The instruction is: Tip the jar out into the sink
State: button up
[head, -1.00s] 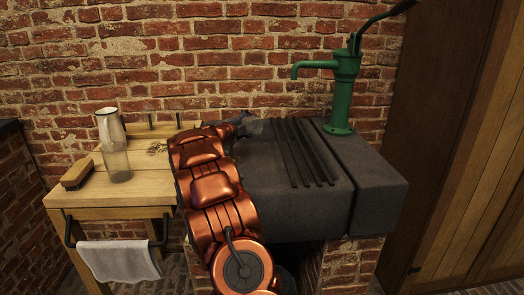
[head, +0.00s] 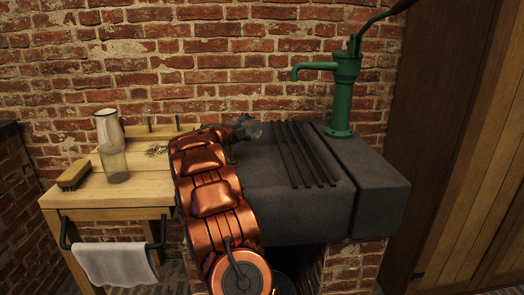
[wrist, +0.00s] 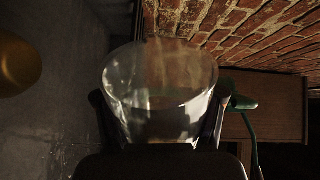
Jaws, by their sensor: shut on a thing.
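My gripper (head: 243,127) is shut on a clear glass jar (wrist: 160,90), with a dark finger on each side of it in the wrist view. In the head view only a small part of the jar (head: 256,130) shows beyond the gripper, over the left back of the dark stone sink (head: 285,215). The jar's wide rim is at the top in the wrist view, which is itself turned sideways. I cannot tell its exact tilt or what is inside. My arm hides part of the sink's left side.
A green hand pump (head: 343,95) stands on the sink's right, its spout pointing left. Dark bars (head: 305,155) lie across the sink. A wooden table (head: 140,192) at left holds another glass vessel (head: 116,163), a brush (head: 74,175) and small scraps. A brick wall (head: 230,60) closes the back.

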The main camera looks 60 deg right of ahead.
jog(key=shift+s+f+m+b, duration=0.1)
jog(key=shift+f+m+b, duration=0.25)
jog(key=shift+b, duration=0.65)
jog(key=shift+s+r+m+b, duration=0.2)
jog(key=shift+r+m+b, duration=0.35)
jog(key=shift+b, duration=0.45)
jog(key=shift+m+b, duration=0.3)
jog(key=shift+b, duration=0.1)
